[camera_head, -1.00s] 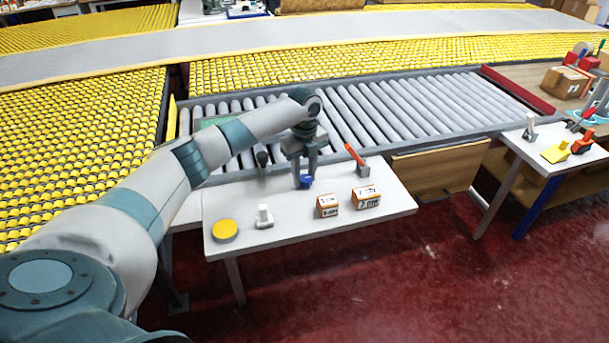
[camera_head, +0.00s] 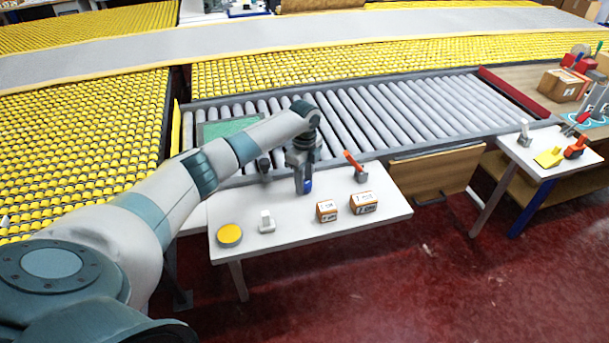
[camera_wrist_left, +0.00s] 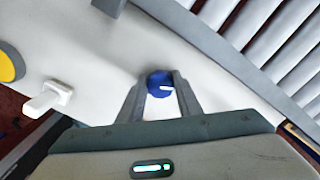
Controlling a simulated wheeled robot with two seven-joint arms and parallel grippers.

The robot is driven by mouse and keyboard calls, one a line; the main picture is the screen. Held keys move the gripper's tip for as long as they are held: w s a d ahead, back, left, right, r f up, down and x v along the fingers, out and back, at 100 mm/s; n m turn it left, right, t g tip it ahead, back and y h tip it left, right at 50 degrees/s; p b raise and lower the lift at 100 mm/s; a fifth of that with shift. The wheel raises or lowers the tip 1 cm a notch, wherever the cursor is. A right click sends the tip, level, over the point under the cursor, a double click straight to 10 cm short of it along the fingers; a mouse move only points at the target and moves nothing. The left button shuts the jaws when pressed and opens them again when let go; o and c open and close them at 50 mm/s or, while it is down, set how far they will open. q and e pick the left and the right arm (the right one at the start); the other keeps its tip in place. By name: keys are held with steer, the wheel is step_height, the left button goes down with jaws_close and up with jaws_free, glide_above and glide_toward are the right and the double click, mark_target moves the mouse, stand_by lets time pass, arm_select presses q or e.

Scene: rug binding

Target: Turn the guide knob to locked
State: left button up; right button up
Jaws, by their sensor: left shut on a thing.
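The guide knob is a blue round knob (camera_head: 308,186) with a white mark on its face. It stands on the white table (camera_head: 278,229), near the table's back edge. In the left wrist view the knob (camera_wrist_left: 160,84) sits between the two fingertips, its white mark pointing to the right. My left gripper (camera_head: 305,188) points down and is shut on the knob; it also shows in the left wrist view (camera_wrist_left: 161,88). The fingers hide part of the knob's sides and base. My right gripper is not in view.
A yellow disc (camera_head: 229,235), a white switch-like piece (camera_head: 266,222), two small boxes (camera_head: 327,210) (camera_head: 364,202) and a red-handled lever (camera_head: 354,165) stand on the same table. A roller conveyor (camera_head: 390,115) runs behind it. A second table (camera_head: 536,165) stands at right.

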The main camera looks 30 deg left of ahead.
arm_select(q)
steer(key=n+p, duration=0.4)
steer(key=shift+s+r+n, duration=0.15)
steer(key=shift+r+n, duration=0.05)
steer(key=shift+n, duration=0.1)
steer(key=n+p, duration=0.4)
steer(key=n, duration=0.1)
steer(key=shift+d, duration=0.15)
steer(key=n+p, duration=0.3)
steer(key=n, duration=0.2)
steer(key=shift+s, duration=0.1)
steer(key=n+p, duration=0.2)
steer(key=n, duration=0.2)
steer(key=shift+d+f, duration=0.1)
steer(key=shift+f, duration=0.05)
steer(key=shift+n, duration=0.3)
steer(key=o, duration=1)
steer(key=shift+o, duration=0.2)
